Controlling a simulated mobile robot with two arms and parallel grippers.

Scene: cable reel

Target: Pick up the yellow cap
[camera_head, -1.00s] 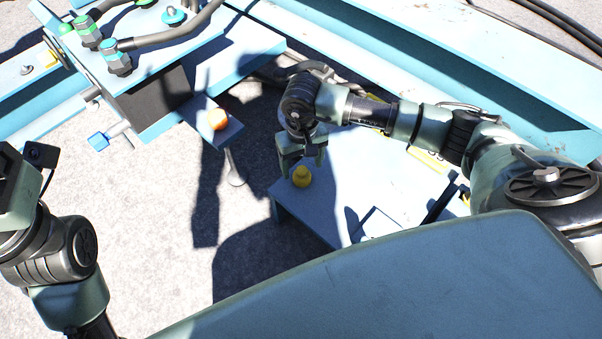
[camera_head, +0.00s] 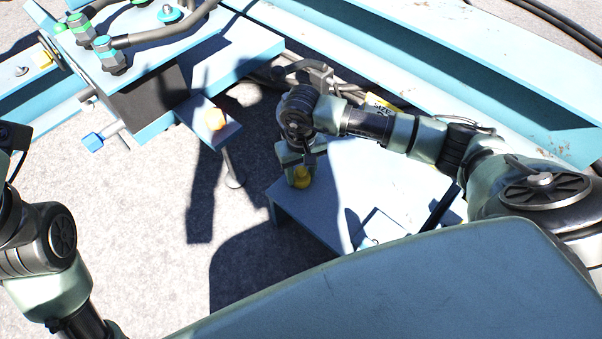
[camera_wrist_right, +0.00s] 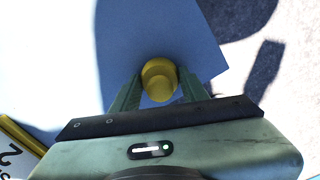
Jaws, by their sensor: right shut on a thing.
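The yellow cap (camera_head: 302,181) stands near the left corner of the light blue table (camera_head: 350,180). My right gripper (camera_head: 296,172) has come down over it, with its fingers on either side of the cap. In the right wrist view the cap (camera_wrist_right: 159,80) sits between the two green fingertips (camera_wrist_right: 158,92), and the gripper is shut on it. The cap appears to be still at the table top; I cannot tell whether it touches it. The left arm shows at the left edge of the head view, but its fingers are out of the picture.
A blue frame with hoses and green-ringed fittings (camera_head: 110,55) stands at the upper left. A yellow marked piece (camera_wrist_right: 20,140) lies at the lower left of the wrist view.

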